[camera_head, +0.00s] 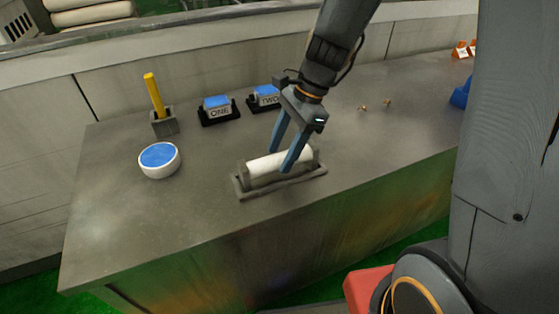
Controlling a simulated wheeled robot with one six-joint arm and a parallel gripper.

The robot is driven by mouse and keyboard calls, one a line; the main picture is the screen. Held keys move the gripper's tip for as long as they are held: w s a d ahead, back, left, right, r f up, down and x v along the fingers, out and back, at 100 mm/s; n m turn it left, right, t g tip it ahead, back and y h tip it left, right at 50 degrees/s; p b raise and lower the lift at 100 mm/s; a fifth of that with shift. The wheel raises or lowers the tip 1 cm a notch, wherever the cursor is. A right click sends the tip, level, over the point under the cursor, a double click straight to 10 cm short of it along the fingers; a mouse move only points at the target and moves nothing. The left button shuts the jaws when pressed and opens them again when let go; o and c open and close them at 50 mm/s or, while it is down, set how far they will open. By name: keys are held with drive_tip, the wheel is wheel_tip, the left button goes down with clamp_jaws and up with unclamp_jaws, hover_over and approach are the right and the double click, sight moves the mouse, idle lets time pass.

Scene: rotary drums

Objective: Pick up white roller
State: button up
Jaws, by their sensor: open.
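The white roller (263,166) lies lengthwise in a grey cradle (290,184) on the metal counter, near its front edge. My gripper (281,161) is open and points down at the roller, with one blue finger on its far side and the other in front of it. The near finger hides part of the roller toward its right end. I cannot tell whether the fingers touch it.
Small orange items (463,49) sit far right. The left front is clear.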

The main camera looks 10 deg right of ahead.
drive_tip(key=shift+x, duration=1)
clamp_jaws()
